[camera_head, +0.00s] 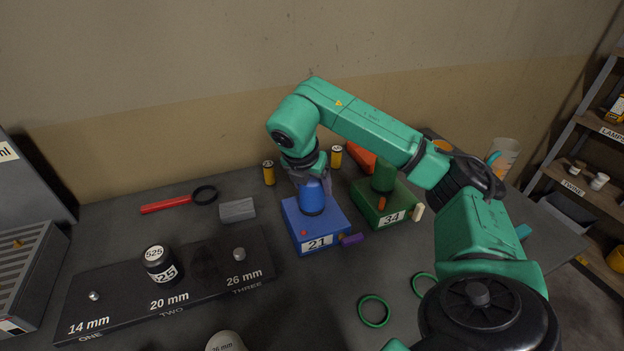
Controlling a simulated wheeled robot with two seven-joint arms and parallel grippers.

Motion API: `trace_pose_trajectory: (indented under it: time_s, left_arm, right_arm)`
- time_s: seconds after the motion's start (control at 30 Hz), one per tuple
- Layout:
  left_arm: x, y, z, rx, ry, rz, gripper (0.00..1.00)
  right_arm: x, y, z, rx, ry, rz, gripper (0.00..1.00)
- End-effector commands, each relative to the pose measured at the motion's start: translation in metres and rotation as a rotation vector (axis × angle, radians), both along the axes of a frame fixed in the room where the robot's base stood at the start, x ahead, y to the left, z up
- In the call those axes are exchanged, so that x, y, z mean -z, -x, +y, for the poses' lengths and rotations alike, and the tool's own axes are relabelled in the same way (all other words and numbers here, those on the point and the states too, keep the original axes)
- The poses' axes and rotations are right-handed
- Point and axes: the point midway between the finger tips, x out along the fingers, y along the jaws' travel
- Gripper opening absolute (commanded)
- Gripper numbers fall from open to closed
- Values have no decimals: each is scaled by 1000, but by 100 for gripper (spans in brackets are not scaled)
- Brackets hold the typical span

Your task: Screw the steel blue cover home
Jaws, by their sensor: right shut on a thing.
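The blue cover (312,200) is a rounded blue cylinder standing upright on the blue box marked 21 (318,241). My right gripper (312,182) reaches down from above and is shut on the top of the cover. The gripper's fingers and wrist hide part of the cover's top. The cover's lower end meets a dark ring on the box; I cannot tell how tightly it sits. My left gripper is not in view.
A green box marked 34 (393,217) with a green cylinder stands close on the right. A black rack (200,285) with numbered posts lies at the left.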

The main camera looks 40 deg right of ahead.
Motion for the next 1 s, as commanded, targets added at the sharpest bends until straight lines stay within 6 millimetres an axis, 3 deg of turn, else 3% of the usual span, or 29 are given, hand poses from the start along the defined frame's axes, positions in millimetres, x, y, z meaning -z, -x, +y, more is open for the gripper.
trace_pose_trajectory:
  time_s: [0.13,0.23,0.27,0.33,0.4,0.67,0.77,0.9,1.0]
  left_arm:
    - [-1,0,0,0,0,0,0]
    - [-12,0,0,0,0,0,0]
    - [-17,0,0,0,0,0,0]
    - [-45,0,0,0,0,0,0]
    - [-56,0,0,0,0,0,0]
    - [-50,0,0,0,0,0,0]
    - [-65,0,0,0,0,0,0]
    - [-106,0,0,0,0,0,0]
    - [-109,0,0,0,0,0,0]
  right_arm:
    - [-1,0,0,10,-1,-2,2]
    - [-5,-1,1,163,-3,1,2]
    - [-6,-1,2,240,-2,1,2]
    - [-15,0,1,394,0,6,2]
    - [-10,0,1,497,1,5,2]
    - [0,0,0,549,1,-2,2]
    - [-7,0,0,608,-1,1,2]
    - [-12,0,1,926,1,7,2]
    - [-4,1,1,1081,2,5,2]
